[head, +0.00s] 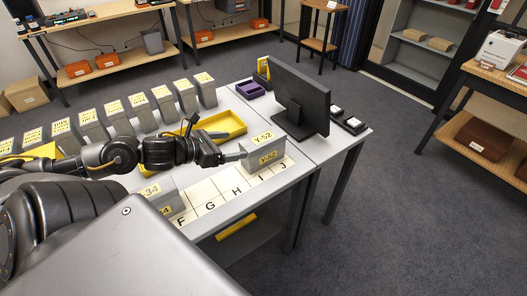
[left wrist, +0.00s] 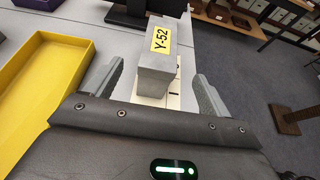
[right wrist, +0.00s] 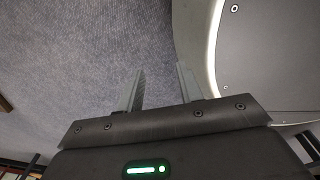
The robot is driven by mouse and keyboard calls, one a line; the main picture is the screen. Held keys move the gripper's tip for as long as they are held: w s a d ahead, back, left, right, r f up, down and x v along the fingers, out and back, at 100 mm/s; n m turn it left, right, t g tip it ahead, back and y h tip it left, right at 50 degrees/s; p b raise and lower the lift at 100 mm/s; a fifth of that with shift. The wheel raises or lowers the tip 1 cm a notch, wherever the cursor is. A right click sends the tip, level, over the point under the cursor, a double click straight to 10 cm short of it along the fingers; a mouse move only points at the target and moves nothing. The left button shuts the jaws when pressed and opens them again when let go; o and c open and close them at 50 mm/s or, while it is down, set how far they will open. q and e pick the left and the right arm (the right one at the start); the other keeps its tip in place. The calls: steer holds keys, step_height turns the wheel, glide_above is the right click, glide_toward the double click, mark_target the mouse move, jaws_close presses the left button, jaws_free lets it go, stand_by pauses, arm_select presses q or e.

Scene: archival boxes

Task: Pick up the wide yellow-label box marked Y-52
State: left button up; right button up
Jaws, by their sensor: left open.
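The grey box marked Y-52 (head: 278,154) stands upright near the table's front edge, with yellow labels on its top and front. In the left wrist view the box (left wrist: 158,83) shows its top label between the fingers. My left gripper (head: 236,156) is open at the box's left end. In the left wrist view its fingertips (left wrist: 159,70) lie either side of the near end of the box; contact cannot be told. My right gripper (right wrist: 160,70) is open and empty above the carpet. It is not made out in the head view.
A box ending in 34 (head: 168,197) stands left, partly hidden by my arm. A lettered strip (head: 222,190) lies under the boxes. A yellow tray (head: 222,124) lies behind the gripper, a monitor (head: 300,97) right. Several grey boxes (head: 142,117) line the back.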

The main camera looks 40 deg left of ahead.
mark_target(256, 141)
arm_select(q)
steer(key=x, duration=0.5)
steer(key=shift+b, duration=0.4)
steer(key=shift+w, duration=0.15)
arm_select(e)
steer(key=shift+w+d+f, duration=0.15)
steer(key=shift+w, duration=0.25)
steer(key=shift+w+d+f, duration=0.15)
steer(key=shift+w, duration=0.2)
steer(key=shift+s, duration=0.1)
arm_select(q)
steer(key=shift+w, duration=0.1)
arm_select(e)
steer(key=shift+d, duration=0.1)
arm_select(q)
steer(key=shift+w+d, duration=0.15)
steer(key=shift+w, duration=0.1)
steer(key=p+x, duration=0.1)
steer(key=x, duration=0.2)
steer(key=shift+w+f, duration=0.1)
steer(key=shift+w, duration=0.3)
steer(key=shift+w+d+f, duration=0.15)
steer(key=shift+w+f, duration=0.1)
arm_select(e)
steer(key=shift+s+a+r, duration=0.5)
steer(key=shift+a, duration=0.15)
arm_select(q)
steer(key=shift+c, duration=0.4)
